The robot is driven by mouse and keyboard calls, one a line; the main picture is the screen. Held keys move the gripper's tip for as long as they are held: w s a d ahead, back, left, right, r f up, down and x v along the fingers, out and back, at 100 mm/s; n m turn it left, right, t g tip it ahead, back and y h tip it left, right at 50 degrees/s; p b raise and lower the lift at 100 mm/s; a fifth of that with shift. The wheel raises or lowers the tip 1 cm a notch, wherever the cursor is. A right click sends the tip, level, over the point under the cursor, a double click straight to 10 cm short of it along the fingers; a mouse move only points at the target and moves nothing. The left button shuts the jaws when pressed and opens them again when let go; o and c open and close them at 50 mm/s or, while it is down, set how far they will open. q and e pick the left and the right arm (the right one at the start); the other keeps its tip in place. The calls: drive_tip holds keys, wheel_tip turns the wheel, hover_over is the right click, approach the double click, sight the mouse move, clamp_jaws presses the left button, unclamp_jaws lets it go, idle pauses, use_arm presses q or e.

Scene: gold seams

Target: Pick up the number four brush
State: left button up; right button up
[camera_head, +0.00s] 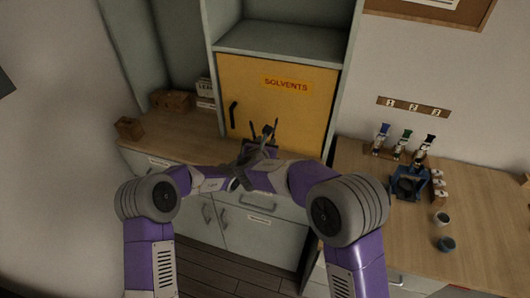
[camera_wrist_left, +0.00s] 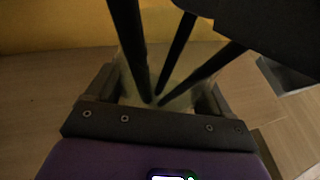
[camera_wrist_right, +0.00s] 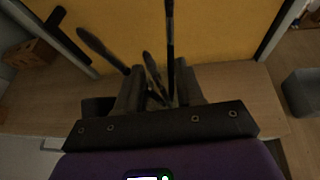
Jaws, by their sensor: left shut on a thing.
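Several dark brushes or tools (camera_wrist_right: 103,48) stand in a pale translucent jar (camera_wrist_left: 165,98) in front of the yellow cabinet door. My left gripper (camera_wrist_left: 155,95) is shut on the jar, one finger on each side of it. My right gripper (camera_wrist_right: 163,82) is at the brushes, its fingers apart, with a tall thin dark shaft (camera_wrist_right: 170,40) showing between them. The fingers do not clearly touch it. In the head view both grippers meet near the brush tips (camera_head: 270,131). No number is readable on any brush, so I cannot tell which is number four.
A yellow SOLVENTS cabinet (camera_head: 290,100) stands close behind. Boxes (camera_head: 170,101) sit on the left counter. The right bench (camera_head: 400,240) carries a blue stand (camera_head: 408,185), small bottles (camera_head: 403,143) and two cups (camera_head: 446,243), under a 1-2-3 label strip (camera_head: 413,106).

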drive_tip(key=shift+c, duration=0.5)
clamp_jaws()
wheel_tip(320, 180, up, 10)
drive_tip(key=shift+r, duration=0.1)
use_arm(q)
drive_tip(key=o, duration=1.1)
